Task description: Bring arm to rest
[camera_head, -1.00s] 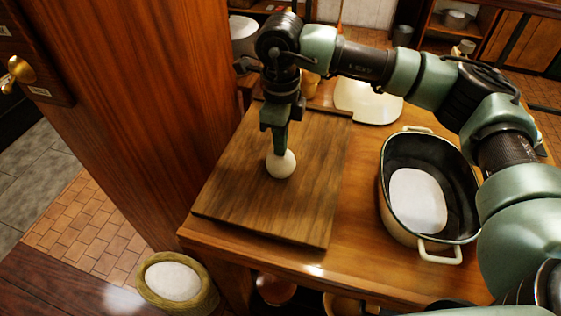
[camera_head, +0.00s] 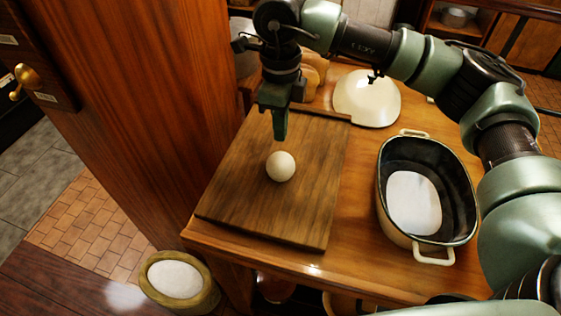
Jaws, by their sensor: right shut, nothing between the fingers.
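My right arm comes in from the right and reaches across the table. My right gripper (camera_head: 280,136) points down, shut and empty, just above and behind a round whitish ball-like object (camera_head: 281,167). A small gap shows between the fingertips and the round object. The round object rests on a dark wooden board (camera_head: 235,198) on the table. My left gripper is not in view.
A deep oval pot (camera_head: 386,222) with white contents stands on the table (camera_head: 350,262) right of the board. A cream rounded dish (camera_head: 366,98) lies behind. A sack (camera_head: 212,296) with white contents stands on the floor.

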